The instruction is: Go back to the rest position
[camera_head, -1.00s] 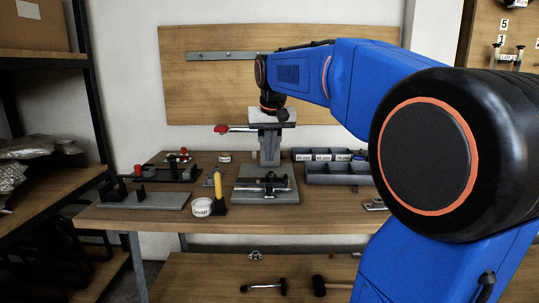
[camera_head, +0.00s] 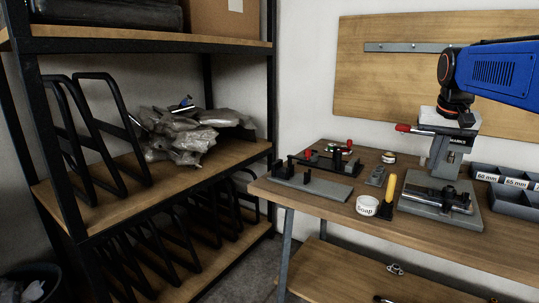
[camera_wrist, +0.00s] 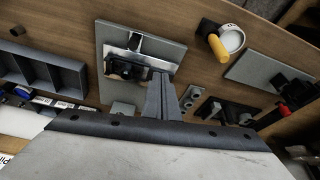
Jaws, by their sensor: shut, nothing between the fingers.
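My gripper (camera_head: 447,172) hangs from the blue arm in the head view, pointing down over the bench. Its fingers are together with nothing between them. They are above the grey base plate (camera_head: 475,217) that carries a dark cylindrical fixture (camera_head: 450,198); a gap appears to separate them. In the wrist view, the closed fingers (camera_wrist: 163,96) show in front of the same plate (camera_wrist: 166,50) and fixture (camera_wrist: 125,68). A red-ended lever (camera_head: 404,128) shows left of my wrist; I cannot tell what it is attached to.
The wooden bench (camera_head: 345,215) holds a white tub (camera_head: 367,205), a yellow-handled tool (camera_head: 389,188), a clamp fixture on a grey plate (camera_head: 310,184) and grey bins (camera_head: 510,205) at right. A black-framed shelf (camera_head: 272,95) with bags (camera_head: 185,135) stands at left. Floor shows between them.

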